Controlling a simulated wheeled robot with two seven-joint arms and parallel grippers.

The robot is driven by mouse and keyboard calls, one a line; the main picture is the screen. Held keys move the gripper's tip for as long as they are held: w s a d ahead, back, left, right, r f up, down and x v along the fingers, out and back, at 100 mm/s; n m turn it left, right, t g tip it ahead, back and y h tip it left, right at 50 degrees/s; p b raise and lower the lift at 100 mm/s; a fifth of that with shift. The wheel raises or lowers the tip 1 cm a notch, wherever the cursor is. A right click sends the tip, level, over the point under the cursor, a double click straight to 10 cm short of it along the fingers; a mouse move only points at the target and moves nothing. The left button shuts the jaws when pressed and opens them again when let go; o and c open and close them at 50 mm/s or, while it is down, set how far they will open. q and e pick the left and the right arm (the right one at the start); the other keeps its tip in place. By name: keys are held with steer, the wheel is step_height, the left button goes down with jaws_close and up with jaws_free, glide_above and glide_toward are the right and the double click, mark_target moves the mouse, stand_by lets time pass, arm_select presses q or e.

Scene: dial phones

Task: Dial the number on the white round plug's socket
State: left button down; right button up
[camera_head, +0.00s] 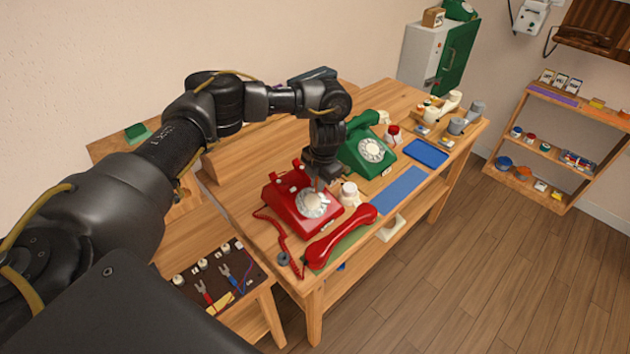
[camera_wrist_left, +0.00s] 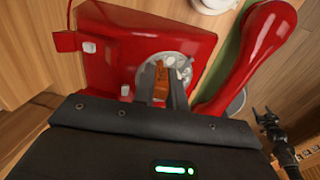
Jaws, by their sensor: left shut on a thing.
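A red dial phone (camera_head: 290,210) stands on the wooden table, its white dial (camera_head: 313,203) facing up; it also fills the left wrist view (camera_wrist_left: 120,45). My left gripper (camera_head: 319,181) is over the dial, shut on a small orange-brown piece (camera_wrist_left: 160,83). The piece's tip is at or just above the dial; contact cannot be told. The red handset (camera_head: 341,236) lies off the cradle in front of the phone. At the lower left, a dark board (camera_head: 219,271) carries white fittings (camera_head: 203,264) and red and blue leads. I cannot read any number or pick out the round plug's socket.
A green dial phone (camera_head: 368,150) stands farther right, near a white cup (camera_head: 348,194) and a blue mat (camera_head: 399,190). Small items crowd the table's far end. A dark jointed shape (camera_wrist_left: 275,130) at the wrist view's right edge is unclear.

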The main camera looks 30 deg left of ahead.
stand_by(0.3)
arm_select(q)
steer(key=shift+d+f, duration=0.25)
steer(key=shift+d, duration=0.35)
steer(key=shift+s+d+f, duration=0.15)
steer(key=shift+d+f, duration=0.15)
steer(key=shift+d, duration=0.3)
steer(key=shift+s+d, duration=0.1)
steer(key=shift+s+d+r+p, duration=0.15)
steer(key=shift+d+r+p, duration=0.25)
steer(key=shift+r+p, duration=0.55)
steer(key=shift+f, duration=0.15)
